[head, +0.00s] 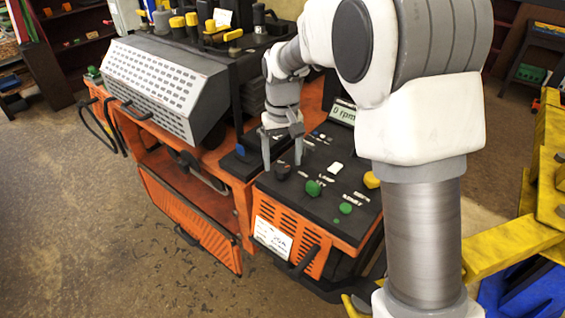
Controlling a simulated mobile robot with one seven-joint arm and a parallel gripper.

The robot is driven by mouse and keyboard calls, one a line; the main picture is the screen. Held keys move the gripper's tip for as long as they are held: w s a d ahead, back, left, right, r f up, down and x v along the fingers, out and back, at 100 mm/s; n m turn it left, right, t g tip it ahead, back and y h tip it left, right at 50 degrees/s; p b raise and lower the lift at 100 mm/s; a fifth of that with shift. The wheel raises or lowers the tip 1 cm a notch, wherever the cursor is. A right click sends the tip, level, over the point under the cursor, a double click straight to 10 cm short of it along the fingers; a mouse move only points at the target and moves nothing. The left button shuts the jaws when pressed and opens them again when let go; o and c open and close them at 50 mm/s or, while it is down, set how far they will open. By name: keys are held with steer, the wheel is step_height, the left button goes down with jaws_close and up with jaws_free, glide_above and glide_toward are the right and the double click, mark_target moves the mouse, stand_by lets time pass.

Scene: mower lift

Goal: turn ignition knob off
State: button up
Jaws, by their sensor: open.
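The black control panel (327,205) tops the front right of the orange machine. A small black knob (283,173), perhaps the ignition knob, sits near its left edge. My gripper (282,167) points down over this part of the panel, with its two fingers apart. The knob shows between and just below the fingertips. I cannot tell whether they touch it. The knob's pointer direction and the labels are too small to read. The display (342,112) behind reads "0 rpm".
A green knob (313,187), a white button (336,168), a yellow button (371,180) and a green button (346,208) are on the same panel. A grey perforated cover (150,85) and yellow-tipped levers (215,30) stand at the left. A yellow frame (515,245) stands at the right.

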steer(key=shift+f, duration=0.95)
jaws_close()
steer(key=shift+n, duration=0.3)
steer(key=n, duration=0.5)
steer(key=shift+n, duration=0.3)
steer(key=n, duration=0.5)
steer(key=shift+n+p, duration=0.3)
steer(key=shift+p, duration=0.05)
